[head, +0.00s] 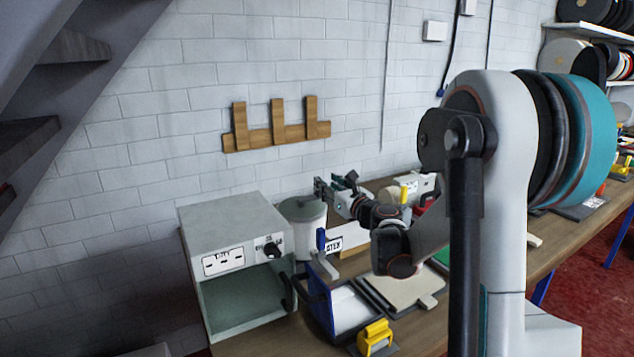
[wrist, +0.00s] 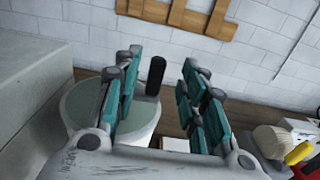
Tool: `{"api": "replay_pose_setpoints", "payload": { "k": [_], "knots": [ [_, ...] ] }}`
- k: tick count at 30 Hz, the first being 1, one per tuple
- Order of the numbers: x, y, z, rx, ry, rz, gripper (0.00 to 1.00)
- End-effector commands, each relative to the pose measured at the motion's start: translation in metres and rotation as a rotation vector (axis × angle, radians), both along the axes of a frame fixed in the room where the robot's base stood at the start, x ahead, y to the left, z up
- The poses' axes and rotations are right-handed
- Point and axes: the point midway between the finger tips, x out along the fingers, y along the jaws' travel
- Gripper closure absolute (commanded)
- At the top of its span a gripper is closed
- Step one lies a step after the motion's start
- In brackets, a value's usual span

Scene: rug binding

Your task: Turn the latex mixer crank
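The latex mixer is a pale grey round pot (head: 303,222) beside the grey box unit in the head view. In the wrist view its greenish open top (wrist: 82,103) shows at the left, partly behind my left finger. A black upright crank handle (wrist: 156,74) stands at the pot's right side, between my two fingers as seen from the wrist. My gripper (wrist: 163,62) is open, with a wide gap and nothing held. In the head view my gripper (head: 331,188) is at the right of the pot's top. I cannot tell whether the handle is within the fingers' depth.
The grey box unit (head: 225,222) with a knob and open front stands left of the pot. A partly hidden label (head: 335,245), blue-framed tray (head: 352,310) and yellow-handled tool (head: 375,335) sit in front. A wooden rack (head: 275,138) is on the wall.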

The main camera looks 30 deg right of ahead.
Motion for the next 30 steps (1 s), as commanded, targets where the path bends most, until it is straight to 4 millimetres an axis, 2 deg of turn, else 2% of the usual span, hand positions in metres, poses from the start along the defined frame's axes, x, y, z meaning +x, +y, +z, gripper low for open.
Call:
{"api": "replay_pose_setpoints", "payload": {
  "k": [3,10,15,23,24,28,29,30],
  "knots": [
    [0.024,0.002,-0.002,-0.001,0.000,0.002,0.62],
    [0.055,0.002,-0.001,-0.001,0.000,0.001,0.62],
    [0.064,0.003,0.000,-0.001,0.000,0.001,0.62],
    [0.064,0.003,0.000,-0.001,0.000,0.000,0.62],
    [0.064,0.003,0.000,-0.001,0.000,0.000,0.66],
    [0.064,0.003,0.000,-0.001,0.000,0.000,0.96],
    [0.064,0.003,0.000,-0.001,0.000,0.000,1.00],
    [0.064,0.003,0.000,-0.001,0.000,0.000,1.00]
  ]
}}
